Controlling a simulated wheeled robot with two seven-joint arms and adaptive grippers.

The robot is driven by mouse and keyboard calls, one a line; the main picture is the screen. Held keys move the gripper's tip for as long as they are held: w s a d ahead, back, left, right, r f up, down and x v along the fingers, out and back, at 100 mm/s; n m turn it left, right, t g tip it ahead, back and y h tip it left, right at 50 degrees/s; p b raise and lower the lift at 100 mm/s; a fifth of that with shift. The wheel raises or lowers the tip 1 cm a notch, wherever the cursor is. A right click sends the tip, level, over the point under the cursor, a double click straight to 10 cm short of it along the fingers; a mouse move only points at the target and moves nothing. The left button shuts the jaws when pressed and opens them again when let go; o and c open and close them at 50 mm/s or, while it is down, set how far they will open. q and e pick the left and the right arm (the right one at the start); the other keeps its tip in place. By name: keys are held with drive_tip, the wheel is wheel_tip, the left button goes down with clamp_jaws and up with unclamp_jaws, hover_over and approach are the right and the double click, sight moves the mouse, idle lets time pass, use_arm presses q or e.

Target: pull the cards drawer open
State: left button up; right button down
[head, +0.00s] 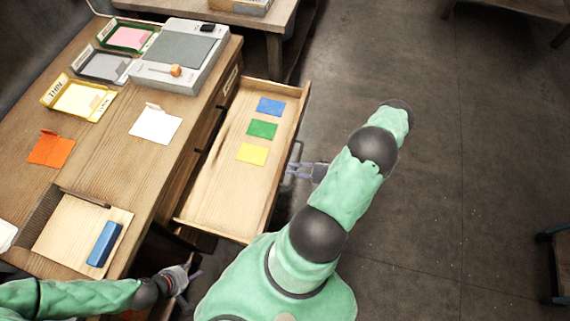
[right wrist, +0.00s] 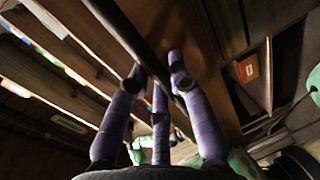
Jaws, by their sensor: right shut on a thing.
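The cards drawer (head: 218,185) is pulled out from the wooden desk and stands open. A blue card (head: 270,107), a green card (head: 262,129) and a yellow card (head: 251,153) lie apart on its floor. My right gripper (head: 297,169) is at the outside of the drawer front. In the right wrist view, its purple fingers (right wrist: 155,82) are closed around the dark bar handle (right wrist: 118,28). My left gripper (head: 188,274) is empty beside the desk's near edge, away from the drawer; its finger opening is too small to judge.
The desk (head: 165,85) carries a grey device (head: 180,55), coloured card trays (head: 80,98), an orange card (head: 50,149), a white card (head: 155,124) and a blue block (head: 104,243).

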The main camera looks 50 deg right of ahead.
drive_tip(key=shift+s+d, duration=0.2)
drive_tip(key=shift+s, duration=0.4)
drive_tip(key=c, duration=1.1)
unclamp_jaws()
drive_tip(key=v, duration=1.2)
drive_tip(key=shift+d+f, duration=0.1)
